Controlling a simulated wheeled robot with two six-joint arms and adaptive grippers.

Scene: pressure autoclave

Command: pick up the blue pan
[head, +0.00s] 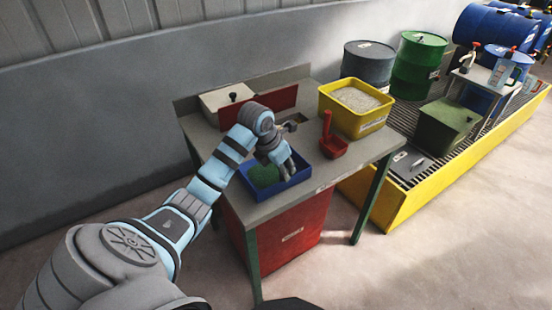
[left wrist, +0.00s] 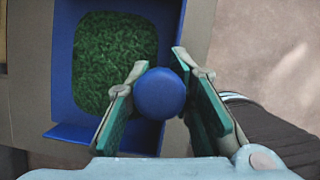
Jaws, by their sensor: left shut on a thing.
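The blue pan (head: 275,191) is a shallow square-cornered pan holding green granular material (head: 263,176). It is at the front of the grey workbench; I cannot tell whether its underside touches the top. In the left wrist view, the pan (left wrist: 171,40) has a round blue handle end (left wrist: 159,93) between the green-padded fingers. My left gripper (head: 289,172) reaches down over the pan's right side and is shut on this handle. In the left wrist view, the gripper (left wrist: 160,92) hides part of the handle. My right gripper is not in view.
The workbench (head: 330,181) also carries a red scoop (head: 332,146), a yellow bin (head: 370,123) of pale granules and a light box (head: 218,99) with a black knob. A red cabinet (head: 293,236) is below. A yellow spill pallet (head: 400,208) with drums stands at right.

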